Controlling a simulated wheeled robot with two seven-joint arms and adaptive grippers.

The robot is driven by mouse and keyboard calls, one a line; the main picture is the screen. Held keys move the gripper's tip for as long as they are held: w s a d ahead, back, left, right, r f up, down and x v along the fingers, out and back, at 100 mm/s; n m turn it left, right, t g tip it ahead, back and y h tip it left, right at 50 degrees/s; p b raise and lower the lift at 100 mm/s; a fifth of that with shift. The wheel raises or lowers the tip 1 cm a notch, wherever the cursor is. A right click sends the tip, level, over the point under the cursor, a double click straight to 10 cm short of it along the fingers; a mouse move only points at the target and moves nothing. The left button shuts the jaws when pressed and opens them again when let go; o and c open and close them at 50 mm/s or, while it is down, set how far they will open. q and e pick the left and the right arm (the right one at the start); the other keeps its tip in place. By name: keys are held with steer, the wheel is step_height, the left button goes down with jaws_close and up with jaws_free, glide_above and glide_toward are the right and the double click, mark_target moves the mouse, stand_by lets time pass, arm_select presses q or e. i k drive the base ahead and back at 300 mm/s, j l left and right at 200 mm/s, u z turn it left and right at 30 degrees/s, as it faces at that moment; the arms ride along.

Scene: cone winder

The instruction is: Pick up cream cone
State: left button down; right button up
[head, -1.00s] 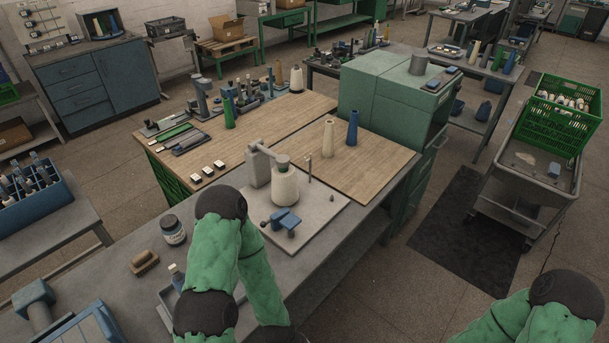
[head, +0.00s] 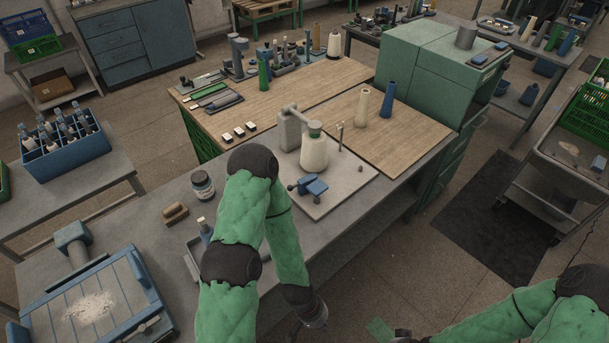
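A tall cream cone (head: 361,106) stands upright on the wooden board at the right of the bench, just left of a blue cone (head: 386,99). My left gripper (head: 310,322) is low in the head view, over the bench's front edge, well below and apart from the cream cone. Its fingers are small, dark and partly cut off, so I cannot tell whether it is open. My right arm comes in at the lower right; only a dark part of its gripper end (head: 402,336) shows at the bottom edge, and its fingers are unclear.
The winder (head: 291,130) with a cream yarn package (head: 314,152) and a blue clamp (head: 312,187) stands between my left arm and the cones. A green cabinet (head: 425,72) rises behind the cones. A jar (head: 202,185) and a brush (head: 175,214) lie left. Board around the cones is clear.

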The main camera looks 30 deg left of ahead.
mark_target(314, 157)
steer(key=u, duration=0.55)
steer(key=i+l+u, duration=0.15)
steer(key=l+u, duration=0.25)
steer(key=i+l+u, duration=0.15)
steer(key=u, duration=0.25)
steer(key=l+u, duration=0.8)
